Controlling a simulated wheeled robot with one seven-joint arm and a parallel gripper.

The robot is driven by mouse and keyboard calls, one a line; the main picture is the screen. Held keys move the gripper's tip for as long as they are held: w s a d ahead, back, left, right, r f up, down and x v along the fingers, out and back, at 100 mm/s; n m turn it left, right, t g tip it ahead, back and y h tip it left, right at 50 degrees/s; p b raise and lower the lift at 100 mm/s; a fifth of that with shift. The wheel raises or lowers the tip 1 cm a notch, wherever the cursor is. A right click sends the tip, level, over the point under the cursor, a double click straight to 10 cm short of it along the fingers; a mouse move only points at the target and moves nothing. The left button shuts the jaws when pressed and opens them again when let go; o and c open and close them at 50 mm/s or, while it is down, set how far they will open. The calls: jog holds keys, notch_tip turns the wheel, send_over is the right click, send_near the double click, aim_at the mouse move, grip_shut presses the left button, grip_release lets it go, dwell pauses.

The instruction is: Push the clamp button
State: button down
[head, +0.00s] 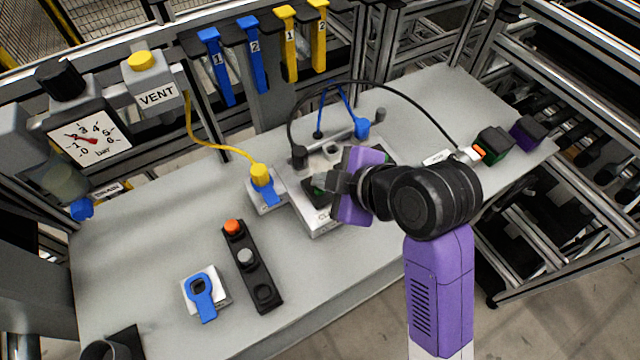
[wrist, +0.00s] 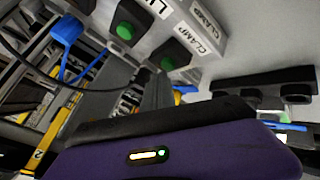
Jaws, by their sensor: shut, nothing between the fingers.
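The grey fixture box (head: 313,230) stands in the middle of the table, partly hidden behind my gripper in the head view. In the wrist view, its face carries a green button (wrist: 168,62) on a black base beside a CLAMP label (wrist: 188,40). A second green button (wrist: 125,31) sits beside a label partly cut off, starting "LI". Another CLAMP label (wrist: 208,20) is on the box's edge. My gripper (head: 322,181) is shut and empty, above the box near the buttons. Whether it touches a button cannot be told.
A black strip (head: 252,265) with orange, grey and black buttons lies left of the box. A blue-handled part (head: 201,290) and a yellow-capped connector (head: 262,175) are nearby. A black cable (head: 400,95) arches over the box.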

jog(key=shift+f, duration=0.15)
dwell(0.5)
jog(key=shift+f, duration=0.35)
jog(key=shift+r, duration=0.2)
jog(key=shift+r+p, duration=0.25)
jog(key=shift+p, duration=0.2)
notch_tip(320, 180, up, 6)
jog(key=p, duration=0.6)
dwell(0.6)
